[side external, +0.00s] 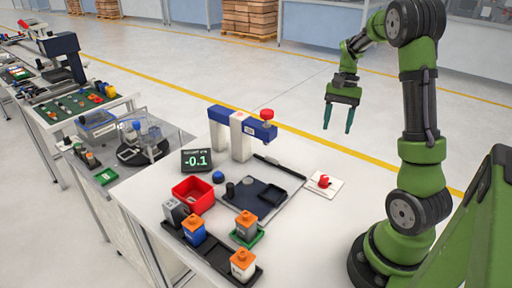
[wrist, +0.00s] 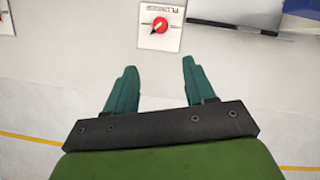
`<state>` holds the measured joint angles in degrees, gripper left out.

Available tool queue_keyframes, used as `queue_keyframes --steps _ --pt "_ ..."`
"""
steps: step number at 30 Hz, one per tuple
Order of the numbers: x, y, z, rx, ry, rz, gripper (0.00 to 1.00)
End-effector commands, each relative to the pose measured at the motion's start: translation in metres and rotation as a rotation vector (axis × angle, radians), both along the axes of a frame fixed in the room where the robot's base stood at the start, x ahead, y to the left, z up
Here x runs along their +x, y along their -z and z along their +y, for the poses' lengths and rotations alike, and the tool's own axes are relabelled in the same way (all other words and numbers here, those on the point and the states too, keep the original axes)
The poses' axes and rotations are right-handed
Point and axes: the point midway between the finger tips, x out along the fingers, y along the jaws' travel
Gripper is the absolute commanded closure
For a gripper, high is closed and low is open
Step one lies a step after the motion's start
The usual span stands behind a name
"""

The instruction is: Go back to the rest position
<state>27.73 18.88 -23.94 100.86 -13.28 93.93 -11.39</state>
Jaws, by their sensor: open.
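My gripper (side external: 338,118) hangs in the air above the right back side of the white table (side external: 300,232), fingers pointing down. Its two teal fingers are spread apart with nothing between them. In the wrist view the open fingers (wrist: 155,85) show at the middle, below a white plate with a red knob (wrist: 160,24). The same red knob plate (side external: 323,184) lies on the table in the side view, well below my gripper.
A blue and white press-like device (side external: 242,125) stands at the table's back. A display reading -0.1 (side external: 197,160), a red bin (side external: 193,194), a dark tray (side external: 254,196) and several orange-topped blocks (side external: 246,225) fill the left and front. Air around my gripper is clear.

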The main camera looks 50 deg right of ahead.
Motion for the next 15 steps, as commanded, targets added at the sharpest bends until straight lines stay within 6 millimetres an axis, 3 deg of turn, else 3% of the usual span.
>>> queue_keyframes --steps 5,9,15 --pt "0.015 -0.016 0.056 -0.095 -0.168 -0.174 0.46" --pt "0.022 -0.033 0.113 -0.175 -0.324 -0.339 0.46" --pt "0.011 -0.057 0.199 -0.286 -0.559 -0.6 0.46"
